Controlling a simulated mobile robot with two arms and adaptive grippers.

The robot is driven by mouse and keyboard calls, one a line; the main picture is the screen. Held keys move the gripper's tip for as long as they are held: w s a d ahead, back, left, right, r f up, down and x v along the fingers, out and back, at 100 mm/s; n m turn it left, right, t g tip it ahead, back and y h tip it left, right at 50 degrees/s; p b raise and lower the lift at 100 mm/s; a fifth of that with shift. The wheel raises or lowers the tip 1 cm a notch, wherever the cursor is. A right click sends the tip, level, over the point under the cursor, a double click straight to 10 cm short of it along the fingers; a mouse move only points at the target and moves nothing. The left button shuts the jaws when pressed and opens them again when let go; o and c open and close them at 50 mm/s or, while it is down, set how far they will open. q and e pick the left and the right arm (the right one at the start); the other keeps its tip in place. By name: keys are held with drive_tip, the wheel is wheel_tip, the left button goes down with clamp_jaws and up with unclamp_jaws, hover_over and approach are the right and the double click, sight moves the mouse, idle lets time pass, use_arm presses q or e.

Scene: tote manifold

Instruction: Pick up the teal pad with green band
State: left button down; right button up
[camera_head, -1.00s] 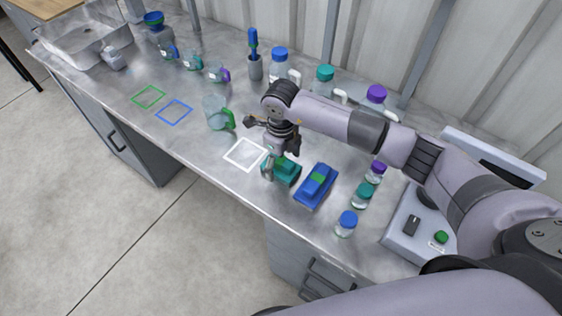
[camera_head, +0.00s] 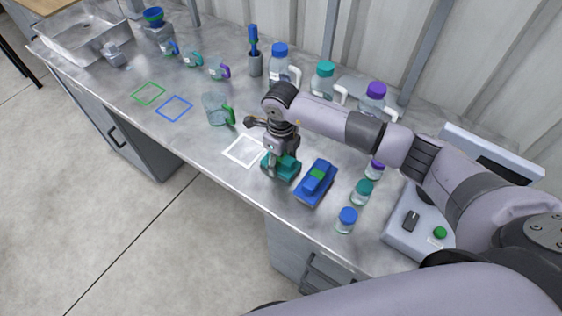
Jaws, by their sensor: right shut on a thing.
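The teal pad (camera_head: 291,173) lies on the metal bench, right of the white square outline. My right gripper (camera_head: 282,163) reaches down over it and is shut on its upper part; the fingers hide much of the pad, and its green band is hardly visible now. I cannot tell whether the pad is still touching the bench. A blue pad with a green band (camera_head: 317,181) lies just to the right, apart from the gripper. My left gripper is not in view.
A white square outline (camera_head: 233,158) is left of the pad. A glass beaker with a green handle (camera_head: 215,110) stands behind it. Small capped bottles (camera_head: 346,220) stand to the right, near a scale (camera_head: 400,238). Larger bottles (camera_head: 323,84) line the back.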

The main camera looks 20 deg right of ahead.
drive_tip(key=c, duration=0.3)
drive_tip(key=shift+r, duration=0.1)
drive_tip(key=shift+r+b, duration=2.2)
drive_tip(key=shift+r, duration=7.75)
drive_tip(key=o, duration=0.7)
drive_tip(key=c, duration=0.5)
